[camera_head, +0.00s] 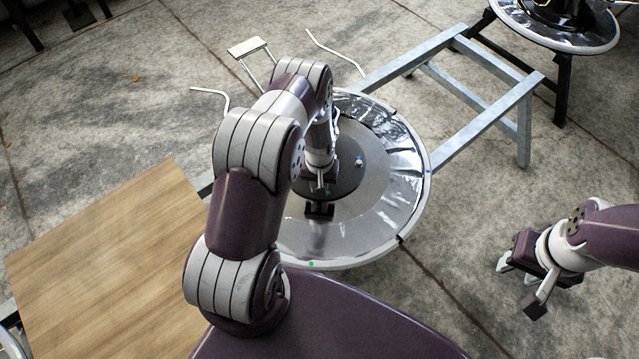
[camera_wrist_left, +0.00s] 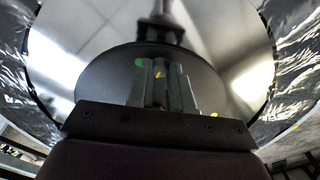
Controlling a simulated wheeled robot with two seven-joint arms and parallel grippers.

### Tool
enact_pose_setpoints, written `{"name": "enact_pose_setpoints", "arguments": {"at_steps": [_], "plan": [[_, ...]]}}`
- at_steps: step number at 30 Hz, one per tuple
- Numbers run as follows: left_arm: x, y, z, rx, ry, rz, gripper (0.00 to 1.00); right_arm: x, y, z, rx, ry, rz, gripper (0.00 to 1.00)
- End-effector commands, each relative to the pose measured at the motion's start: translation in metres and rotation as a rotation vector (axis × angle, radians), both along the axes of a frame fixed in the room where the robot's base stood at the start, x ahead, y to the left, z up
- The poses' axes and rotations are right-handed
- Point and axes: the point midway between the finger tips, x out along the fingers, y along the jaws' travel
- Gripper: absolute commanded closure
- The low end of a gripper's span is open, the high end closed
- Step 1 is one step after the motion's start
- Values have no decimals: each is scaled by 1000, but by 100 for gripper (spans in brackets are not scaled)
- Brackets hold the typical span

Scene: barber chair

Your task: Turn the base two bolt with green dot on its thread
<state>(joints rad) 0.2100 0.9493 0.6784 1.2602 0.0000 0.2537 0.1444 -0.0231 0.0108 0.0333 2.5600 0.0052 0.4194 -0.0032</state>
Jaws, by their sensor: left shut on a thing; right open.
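The round chair base (camera_head: 415,190) has a shiny rim and a dark central disc (camera_head: 345,185), which also shows in the left wrist view (camera_wrist_left: 95,75). My left gripper (camera_head: 320,185) reaches down over this disc. In the left wrist view its fingers (camera_wrist_left: 165,85) are close together, shut on a bolt that they mostly hide. A green dot (camera_wrist_left: 139,62) shows beside the left fingertip. Another bolt (camera_head: 358,160), with blue and yellow marks, stands on the disc to the right of the gripper. My right gripper (camera_head: 519,284) is open and empty, off to the right above the floor.
A grey metal frame (camera_head: 480,70) extends behind the base. A wooden board (camera_head: 110,260) lies at the left. A second round base (camera_head: 560,35) stands at the top right. Bent metal parts (camera_head: 335,50) lie on the floor behind. The concrete floor right of the base is clear.

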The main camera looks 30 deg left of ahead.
Motion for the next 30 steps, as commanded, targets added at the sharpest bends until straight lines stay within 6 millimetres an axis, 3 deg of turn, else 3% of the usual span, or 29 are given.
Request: {"name": "enact_pose_setpoints", "arguments": {"at_steps": [30], "plan": [[1, 0, 1, 2, -3, -960, 100, 0, 0, 6, 0, 0, 0, 57]]}}
